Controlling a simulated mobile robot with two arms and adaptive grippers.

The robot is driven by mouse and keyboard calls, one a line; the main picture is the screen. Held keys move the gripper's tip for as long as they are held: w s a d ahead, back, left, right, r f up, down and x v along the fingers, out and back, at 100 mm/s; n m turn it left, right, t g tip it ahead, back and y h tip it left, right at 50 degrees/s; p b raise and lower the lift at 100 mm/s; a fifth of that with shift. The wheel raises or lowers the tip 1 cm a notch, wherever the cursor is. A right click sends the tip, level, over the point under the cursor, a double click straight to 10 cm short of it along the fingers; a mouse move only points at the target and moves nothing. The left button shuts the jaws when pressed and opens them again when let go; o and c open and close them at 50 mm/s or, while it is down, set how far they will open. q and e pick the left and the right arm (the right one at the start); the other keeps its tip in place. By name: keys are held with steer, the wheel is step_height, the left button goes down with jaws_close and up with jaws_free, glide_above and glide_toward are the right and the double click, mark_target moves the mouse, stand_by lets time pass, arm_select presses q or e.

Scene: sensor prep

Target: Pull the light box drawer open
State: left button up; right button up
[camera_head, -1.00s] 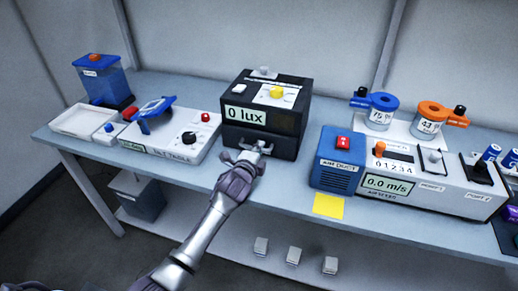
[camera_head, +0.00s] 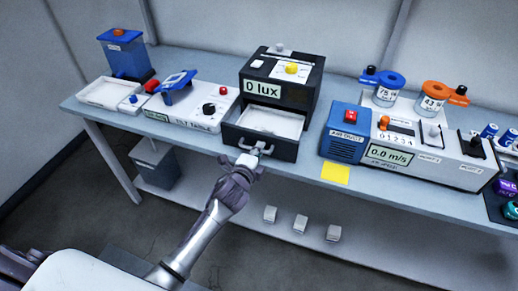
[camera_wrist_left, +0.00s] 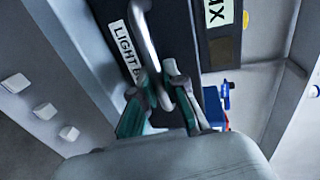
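The light box (camera_head: 282,85) is a black case on the bench with a "0 lux" display on its front. Its drawer (camera_head: 283,149) stands pulled out, with a white, empty-looking inside. My left gripper (camera_head: 252,158) is at the silver drawer handle (camera_head: 264,148). In the left wrist view the two fingers (camera_wrist_left: 162,98) lie on either side of the handle bar (camera_wrist_left: 147,45) and look closed around it. The "LIGHT B..." label (camera_wrist_left: 127,52) shows on the drawer front there. My right gripper is in neither view.
A tilt table unit (camera_head: 190,108) stands left of the light box. A blue air unit (camera_head: 345,140) stands close to the right of the open drawer, with a yellow note (camera_head: 335,174) before it. Several small pale blocks lie on the lower shelf (camera_head: 300,222).

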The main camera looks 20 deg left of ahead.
arm_select(q)
steer(key=shift+o, duration=0.7)
steer(key=v, duration=1.2)
steer(key=s+a+f+n+g, duration=0.15)
steer(key=s+f, duration=0.25)
steer(key=f, duration=0.6)
steer(key=s+f+n+g, duration=0.3)
steer(key=s+f, duration=0.1)
steer(key=f, duration=0.7)
steer(key=s+a+f+n+g, duration=0.1)
steer(key=s+f+n+g, duration=0.25)
steer(key=f, duration=0.65)
steer(key=s+f+n+g, duration=0.2)
steer(key=s+f, duration=0.4)
steer(key=s, duration=0.4)
steer(key=s+a+f+n+g, duration=0.1)
steer(key=s+f+n+g, duration=0.1)
steer(key=s+f, duration=0.4)
steer(key=s+f+n+g, duration=0.2)
steer(key=s+f+n, duration=0.2)
steer(key=s, duration=1)
steer(key=shift+s+a+f+g+y, duration=0.3)
steer(key=shift+a+f, duration=0.1)
steer(key=shift+f, duration=0.5)
